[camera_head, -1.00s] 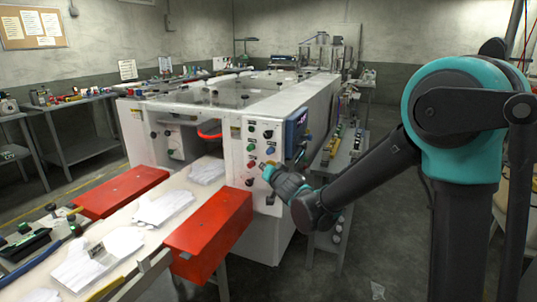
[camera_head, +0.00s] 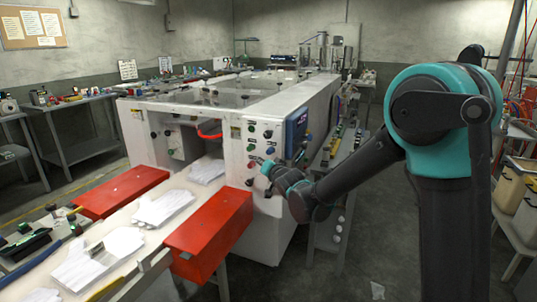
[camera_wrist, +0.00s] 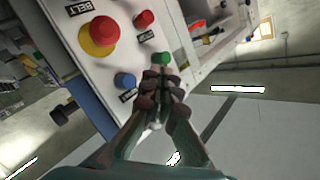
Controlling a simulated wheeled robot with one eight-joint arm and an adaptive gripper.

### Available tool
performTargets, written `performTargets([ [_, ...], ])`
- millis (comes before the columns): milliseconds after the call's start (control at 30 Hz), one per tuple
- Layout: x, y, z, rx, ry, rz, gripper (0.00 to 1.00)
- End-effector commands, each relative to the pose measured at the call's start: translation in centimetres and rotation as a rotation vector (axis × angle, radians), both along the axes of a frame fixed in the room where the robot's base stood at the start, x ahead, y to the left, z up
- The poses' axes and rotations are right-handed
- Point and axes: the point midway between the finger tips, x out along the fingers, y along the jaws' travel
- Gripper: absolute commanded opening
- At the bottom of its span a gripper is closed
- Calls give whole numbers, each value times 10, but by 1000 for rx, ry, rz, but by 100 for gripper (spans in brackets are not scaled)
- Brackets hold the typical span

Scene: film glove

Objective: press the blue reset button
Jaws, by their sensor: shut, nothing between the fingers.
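The blue button (camera_wrist: 124,81) is on the machine's white control panel (camera_wrist: 95,60) in the wrist view, above a label plate. My gripper (camera_wrist: 162,74) is shut and empty, its fingertips in front of the panel to the right of the blue button, just below a green button (camera_wrist: 161,58). I cannot tell whether the tips touch the panel. In the head view my gripper (camera_head: 260,162) is at the front face of the white machine (camera_head: 232,150), and the small buttons there are hard to tell apart.
A red button (camera_wrist: 144,19) and a red mushroom button (camera_wrist: 99,32) on a yellow base share the panel. A conveyor (camera_head: 150,235) with white gloves and red guards (camera_head: 208,235) lies left of my arm. A grey shelf stand (camera_head: 328,195) stands right of the machine.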

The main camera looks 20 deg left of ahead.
Motion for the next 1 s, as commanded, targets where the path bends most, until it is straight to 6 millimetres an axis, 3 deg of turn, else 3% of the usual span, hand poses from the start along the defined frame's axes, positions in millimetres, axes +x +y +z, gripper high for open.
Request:
performTargets([
  [400,39,-4,0,0,0,-1,0],
  [1000,47,-4,0,0,-2,0,0],
])
